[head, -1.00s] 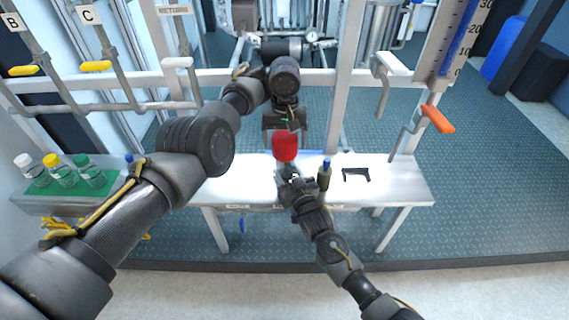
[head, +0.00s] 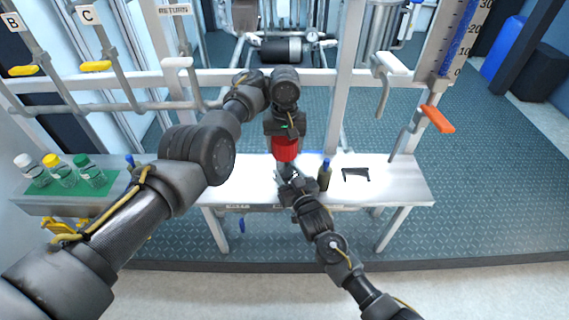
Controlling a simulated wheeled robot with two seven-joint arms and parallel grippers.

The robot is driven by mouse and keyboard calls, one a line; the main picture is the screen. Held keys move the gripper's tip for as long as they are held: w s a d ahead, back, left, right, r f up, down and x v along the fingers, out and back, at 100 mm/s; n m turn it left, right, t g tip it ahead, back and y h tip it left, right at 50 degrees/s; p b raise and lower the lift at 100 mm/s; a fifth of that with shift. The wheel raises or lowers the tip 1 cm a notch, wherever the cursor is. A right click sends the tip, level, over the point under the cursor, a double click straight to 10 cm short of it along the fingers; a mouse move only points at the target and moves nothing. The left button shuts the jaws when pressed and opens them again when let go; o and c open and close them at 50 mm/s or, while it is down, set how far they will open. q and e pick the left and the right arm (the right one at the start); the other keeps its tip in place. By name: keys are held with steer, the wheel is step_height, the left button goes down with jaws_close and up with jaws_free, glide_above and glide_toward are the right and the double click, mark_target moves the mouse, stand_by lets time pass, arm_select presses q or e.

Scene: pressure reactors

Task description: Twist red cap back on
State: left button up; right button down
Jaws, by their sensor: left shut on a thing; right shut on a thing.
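The red cap (head: 285,152) is upright above the white bench, and its upper part is hidden by my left gripper (head: 285,137). My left gripper comes down from above and is shut on the red cap. My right gripper (head: 287,178) is just below the cap, low over the bench, and is shut on a pale bottle (head: 283,168) under the cap. Most of the bottle is hidden by the gripper and the glare of the bench. I cannot tell whether the cap is seated on the bottle's neck.
A dark bottle with a blue cap (head: 325,175) stands close to the right of my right gripper. A black bracket-like tool (head: 355,174) lies on the bench (head: 405,185). Bottles with white, yellow and green caps stand on a green mat (head: 38,190) at left. An orange-handled valve (head: 437,118) is at right.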

arm_select(q)
steer(key=m, duration=0.6)
steer(key=shift+a, duration=0.1)
arm_select(e)
steer(key=shift+f, duration=0.1)
arm_select(q)
steer(key=m, duration=1.2)
steer(key=shift+m, duration=0.3)
steer(key=m, duration=0.6)
steer(key=shift+f, duration=0.1)
steer(key=o, duration=1.2)
steer(key=shift+c, duration=0.2)
steer(key=shift+r, duration=3.75)
arm_select(e)
steer(key=c, duration=0.6)
jaws_free()
